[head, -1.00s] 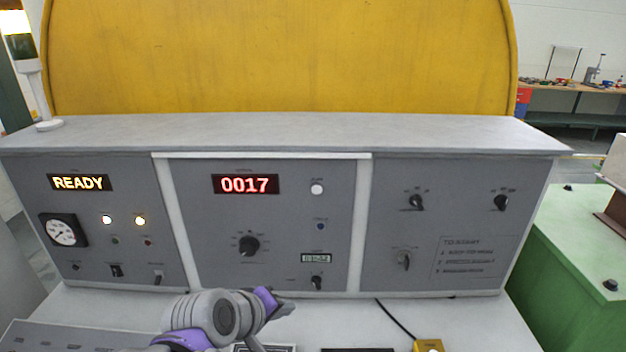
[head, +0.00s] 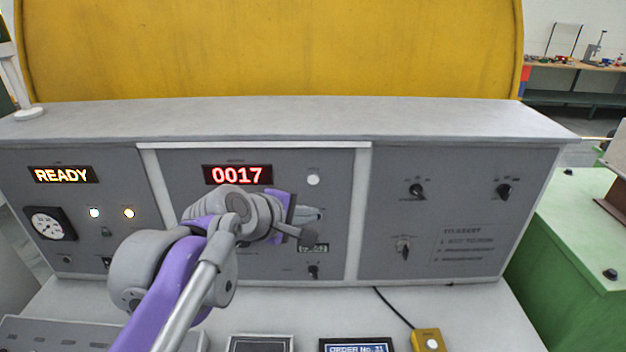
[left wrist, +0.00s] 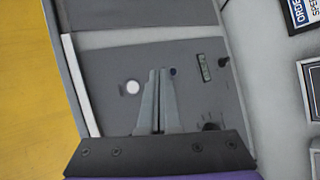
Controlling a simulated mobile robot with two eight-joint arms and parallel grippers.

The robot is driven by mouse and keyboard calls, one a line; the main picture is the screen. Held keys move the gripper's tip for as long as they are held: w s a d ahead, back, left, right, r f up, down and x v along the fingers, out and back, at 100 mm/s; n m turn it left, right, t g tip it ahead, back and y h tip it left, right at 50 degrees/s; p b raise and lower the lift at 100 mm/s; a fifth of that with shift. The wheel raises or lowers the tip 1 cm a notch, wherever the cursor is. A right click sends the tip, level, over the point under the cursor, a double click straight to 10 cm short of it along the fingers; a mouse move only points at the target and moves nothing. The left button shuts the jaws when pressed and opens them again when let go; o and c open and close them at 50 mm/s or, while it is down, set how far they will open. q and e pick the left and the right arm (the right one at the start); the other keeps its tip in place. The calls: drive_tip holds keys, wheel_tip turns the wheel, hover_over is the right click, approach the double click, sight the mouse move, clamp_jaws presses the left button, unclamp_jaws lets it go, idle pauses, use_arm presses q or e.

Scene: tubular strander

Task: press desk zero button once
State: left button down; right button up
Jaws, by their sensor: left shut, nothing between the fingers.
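The desk's middle panel (head: 180,170) carries a red display (head: 238,175) reading 0017. To its right is a round white button (head: 313,180), also in the left wrist view (left wrist: 133,87). Below it is a small dark blue button (left wrist: 173,71), hidden or nearly hidden by my gripper in the head view. Their labels are too small to read, so I cannot tell which is zero. My left gripper (head: 312,214) is shut and empty in front of this panel. In the left wrist view its fingertips (left wrist: 160,72) appear just beside the blue button; contact cannot be told. My right gripper is not in view.
A dark rotary knob (left wrist: 212,127), a small counter (left wrist: 204,67) and a small switch (head: 313,271) are close by on the panel. The left panel shows READY (head: 63,175). A yellow box (head: 428,340) with a cable lies on the desk top.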

sight(313, 179)
use_arm(q)
drive_tip(key=w, duration=0.8)
drive_tip(key=shift+w, duration=0.35)
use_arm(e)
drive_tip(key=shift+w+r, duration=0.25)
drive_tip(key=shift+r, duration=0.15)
use_arm(q)
drive_tip(key=shift+w+p, duration=0.1)
drive_tip(key=shift+p, duration=0.2)
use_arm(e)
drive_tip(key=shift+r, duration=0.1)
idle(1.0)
use_arm(q)
drive_tip(key=shift+w, duration=0.35)
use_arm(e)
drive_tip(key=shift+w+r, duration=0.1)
use_arm(q)
drive_tip(key=shift+w, duration=0.35)
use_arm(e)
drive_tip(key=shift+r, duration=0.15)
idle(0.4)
use_arm(q)
drive_tip(key=shift+s, duration=0.85)
